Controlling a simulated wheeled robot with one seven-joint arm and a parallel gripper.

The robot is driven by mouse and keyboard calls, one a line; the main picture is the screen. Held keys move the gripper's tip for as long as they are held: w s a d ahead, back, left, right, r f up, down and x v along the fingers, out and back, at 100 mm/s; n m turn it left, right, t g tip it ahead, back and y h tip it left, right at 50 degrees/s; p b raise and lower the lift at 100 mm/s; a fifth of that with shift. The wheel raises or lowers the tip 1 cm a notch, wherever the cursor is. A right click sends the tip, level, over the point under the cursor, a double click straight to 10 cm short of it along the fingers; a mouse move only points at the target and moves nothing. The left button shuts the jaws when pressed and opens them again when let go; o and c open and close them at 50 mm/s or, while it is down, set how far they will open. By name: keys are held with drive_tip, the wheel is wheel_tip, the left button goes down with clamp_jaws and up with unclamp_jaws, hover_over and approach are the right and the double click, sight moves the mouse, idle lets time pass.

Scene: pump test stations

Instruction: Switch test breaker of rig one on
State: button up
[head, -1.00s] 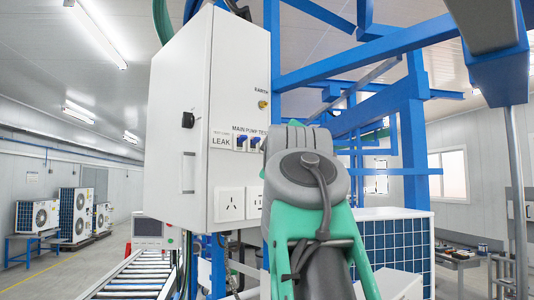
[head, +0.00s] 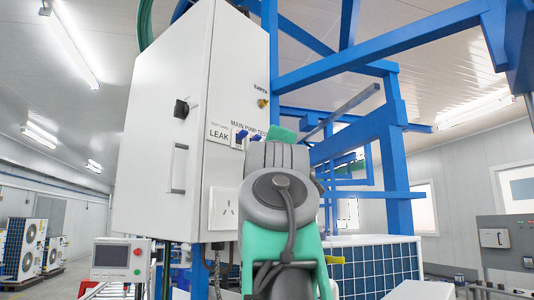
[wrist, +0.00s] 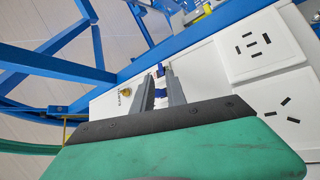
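The white rig cabinet (head: 160,110) carries a breaker row under a label reading MAIN PUMP TEST. A blue breaker lever (head: 241,137) shows in the head view. The test end of the row is hidden behind my arm. In the wrist view my gripper (wrist: 158,76) has its two grey fingers apart, close to the cabinet face. One blue lever (wrist: 160,94) shows between the fingers, and another blue piece (wrist: 159,70) shows near the tips. I cannot tell which is the test breaker, whether a finger touches it, or its on/off position.
White socket outlets (wrist: 265,45) lie beside the fingers in the wrist view. A yellow earth terminal (head: 262,103) and a black rotary knob (head: 181,109) are on the cabinet. Blue frame bars (head: 345,75) stand to the right. A blue-gridded unit (head: 375,262) sits below them.

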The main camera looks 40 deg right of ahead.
drive_tip(key=p+x, duration=0.2)
drive_tip(key=x, duration=0.3)
drive_tip(key=shift+w+d, duration=0.1)
drive_tip(key=shift+w, duration=0.1)
clamp_jaws()
